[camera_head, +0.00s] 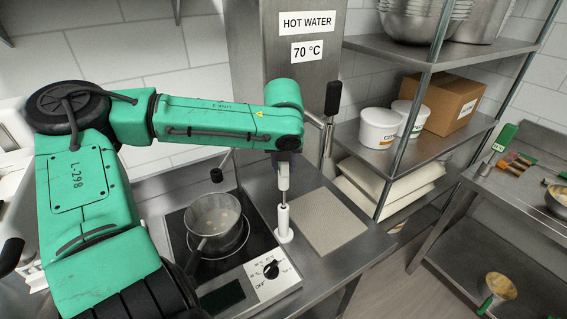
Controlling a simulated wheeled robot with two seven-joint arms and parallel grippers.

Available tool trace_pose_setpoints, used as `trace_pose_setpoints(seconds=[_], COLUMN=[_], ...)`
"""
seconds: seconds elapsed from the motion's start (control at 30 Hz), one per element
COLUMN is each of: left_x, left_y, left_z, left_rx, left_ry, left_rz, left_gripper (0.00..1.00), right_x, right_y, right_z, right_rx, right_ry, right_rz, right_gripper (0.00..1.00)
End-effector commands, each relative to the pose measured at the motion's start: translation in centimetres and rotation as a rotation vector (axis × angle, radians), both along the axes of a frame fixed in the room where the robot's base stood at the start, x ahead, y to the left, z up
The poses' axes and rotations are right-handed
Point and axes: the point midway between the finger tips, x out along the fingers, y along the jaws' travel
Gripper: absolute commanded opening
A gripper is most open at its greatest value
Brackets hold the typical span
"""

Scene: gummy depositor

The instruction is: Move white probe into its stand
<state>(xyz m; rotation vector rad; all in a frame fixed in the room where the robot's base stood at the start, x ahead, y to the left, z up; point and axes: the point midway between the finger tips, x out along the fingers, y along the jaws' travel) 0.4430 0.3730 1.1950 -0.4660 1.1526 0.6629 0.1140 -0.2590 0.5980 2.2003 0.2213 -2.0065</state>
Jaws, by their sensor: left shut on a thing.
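My left gripper (283,188) points straight down from the end of the green arm. It is shut on a slim white piece, the white probe (284,197), mostly covered by the gripper. Directly below is the white stand (284,222), an upright tube on a round base. It stands on the counter at the right edge of the hotplate. The probe's lower end lines up with the stand's top and seems to meet it; how deep it sits inside I cannot tell. My right gripper is not in view.
A steel pot (213,218) sits on the black hotplate (178,236), left of the stand. The hotplate's control panel (262,284) is in front. A grey square mat (327,222) lies to the right. A black-handled lever (332,98) rises behind.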

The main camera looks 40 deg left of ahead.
Motion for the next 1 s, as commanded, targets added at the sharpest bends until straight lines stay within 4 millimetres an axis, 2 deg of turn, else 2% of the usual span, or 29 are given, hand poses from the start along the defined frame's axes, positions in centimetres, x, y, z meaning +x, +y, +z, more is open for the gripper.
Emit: trace_pose_setpoints(seconds=[0.5, 0.73, 0.77, 0.83, 0.87, 1.0], left_x=[0.0, 0.0, 0.0, 0.0, 0.0, 0.0], left_y=[0.0, 0.0, 0.0, 0.0, 0.0, 0.0], left_z=[-1.9, -1.8, -1.8, -1.8, -1.8, -1.8], left_rx=[0.000, 0.000, 0.000, 0.000, 0.000, 0.000], left_ry=[0.002, 0.000, 0.000, 0.000, 0.000, 0.000], left_rz=[-0.001, -0.001, -0.001, -0.001, -0.001, -0.001], left_gripper=[0.00, 0.00, 0.40, 0.66, 0.71, 0.71], right_x=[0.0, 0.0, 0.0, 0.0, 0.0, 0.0], right_y=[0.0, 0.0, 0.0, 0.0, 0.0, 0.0], right_z=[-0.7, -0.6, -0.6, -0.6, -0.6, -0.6], right_rx=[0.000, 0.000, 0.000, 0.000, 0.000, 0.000], right_ry=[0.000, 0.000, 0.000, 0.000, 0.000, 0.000], right_rz=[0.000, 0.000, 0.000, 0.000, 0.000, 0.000], right_gripper=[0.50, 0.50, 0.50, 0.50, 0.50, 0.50])
